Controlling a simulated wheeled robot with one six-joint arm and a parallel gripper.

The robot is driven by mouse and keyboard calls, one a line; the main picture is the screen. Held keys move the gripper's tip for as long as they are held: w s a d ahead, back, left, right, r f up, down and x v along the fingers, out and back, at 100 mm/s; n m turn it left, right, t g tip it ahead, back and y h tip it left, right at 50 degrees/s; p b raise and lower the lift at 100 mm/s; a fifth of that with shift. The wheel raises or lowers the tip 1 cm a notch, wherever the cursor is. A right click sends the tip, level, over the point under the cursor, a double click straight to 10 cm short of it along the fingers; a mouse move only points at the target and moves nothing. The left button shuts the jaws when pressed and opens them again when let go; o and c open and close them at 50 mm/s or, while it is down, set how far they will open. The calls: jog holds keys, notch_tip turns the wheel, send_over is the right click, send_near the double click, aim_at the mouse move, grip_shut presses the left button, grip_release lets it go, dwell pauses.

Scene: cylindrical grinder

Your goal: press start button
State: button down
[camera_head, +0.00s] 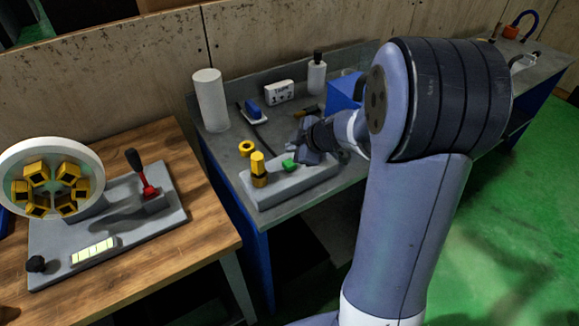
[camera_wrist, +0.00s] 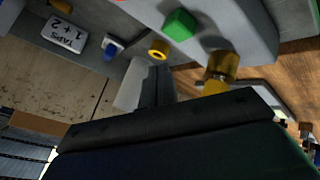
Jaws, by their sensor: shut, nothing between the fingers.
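The green button (camera_head: 289,165) stands on top of a grey control box (camera_head: 290,186) on the grey workbench; I take it to be the start button. In the wrist view the green button (camera_wrist: 180,25) is near the top, on the box's grey face. My gripper (camera_head: 299,146) is shut and empty, close behind and above the green button in the head view. In the wrist view the dark gripper (camera_wrist: 156,88) points up the picture, with its tip below the button. I see no contact with the button.
A white cylinder (camera_head: 211,100), a "Taps" box (camera_head: 279,93) and a bottle (camera_head: 317,75) stand farther back. A wooden table (camera_head: 200,229) adjoins on the left.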

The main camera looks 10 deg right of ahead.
aim_at(287, 160)
jog(key=shift+f+b, duration=1.25)
jog(key=shift+b, duration=0.15)
jog(key=shift+f+b, duration=1)
jog(key=shift+b, duration=1)
dwell(1.5)
jog(key=shift+r, duration=0.15)
jog(key=shift+r+p, duration=0.3)
jog(key=shift+r, duration=0.55)
jog(key=shift+r, duration=0.1)
jog(key=shift+r+p, duration=1)
jog(key=shift+r, duration=1.45)
jog(key=shift+f, duration=0.1)
